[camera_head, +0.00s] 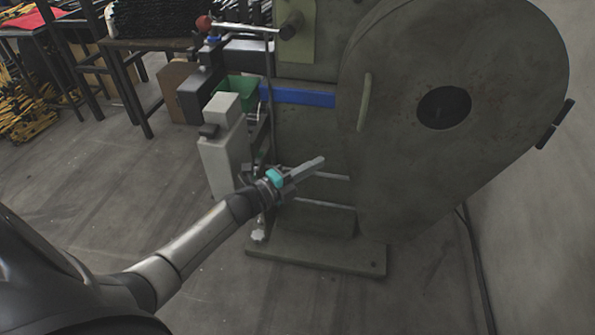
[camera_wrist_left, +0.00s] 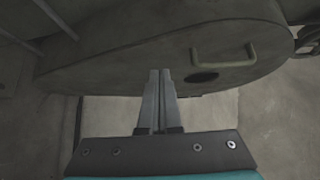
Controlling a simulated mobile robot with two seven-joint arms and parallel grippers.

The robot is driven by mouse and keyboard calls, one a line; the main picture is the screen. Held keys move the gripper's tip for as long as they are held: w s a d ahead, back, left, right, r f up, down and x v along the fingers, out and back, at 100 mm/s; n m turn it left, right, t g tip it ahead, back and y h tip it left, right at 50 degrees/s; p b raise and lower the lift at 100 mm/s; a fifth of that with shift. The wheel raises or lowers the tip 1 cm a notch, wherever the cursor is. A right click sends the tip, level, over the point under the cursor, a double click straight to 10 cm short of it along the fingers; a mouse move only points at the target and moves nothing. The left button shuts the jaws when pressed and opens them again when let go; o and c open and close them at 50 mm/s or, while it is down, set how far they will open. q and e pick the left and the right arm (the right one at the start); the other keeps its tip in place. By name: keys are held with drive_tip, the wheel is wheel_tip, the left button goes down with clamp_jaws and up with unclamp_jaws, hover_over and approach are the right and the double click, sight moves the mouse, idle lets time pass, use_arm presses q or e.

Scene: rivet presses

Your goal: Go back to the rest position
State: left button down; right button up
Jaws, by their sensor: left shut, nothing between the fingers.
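My left gripper (camera_head: 305,169) reaches in from the left in the head view, in front of the lower body of a big grey-green rivet press (camera_head: 400,150). Its fingers are together with nothing between them. In the left wrist view the two closed fingers of my left gripper (camera_wrist_left: 160,75) point at the grey press housing (camera_wrist_left: 130,72), which has a handle and a dark round hole. I cannot tell whether the fingertips touch the press. My right gripper is in neither view.
A light grey box unit (camera_head: 224,150) stands close left of the press, near my left wrist. A green bin (camera_head: 240,90) and a blue bar (camera_head: 300,97) are behind it. A dark table (camera_head: 150,44) stands at the back left. The floor (camera_head: 90,180) at the left is clear.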

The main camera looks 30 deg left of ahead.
use_arm(q)
drive_tip(key=shift+p+v, duration=0.4)
drive_tip(key=shift+v, duration=1.9)
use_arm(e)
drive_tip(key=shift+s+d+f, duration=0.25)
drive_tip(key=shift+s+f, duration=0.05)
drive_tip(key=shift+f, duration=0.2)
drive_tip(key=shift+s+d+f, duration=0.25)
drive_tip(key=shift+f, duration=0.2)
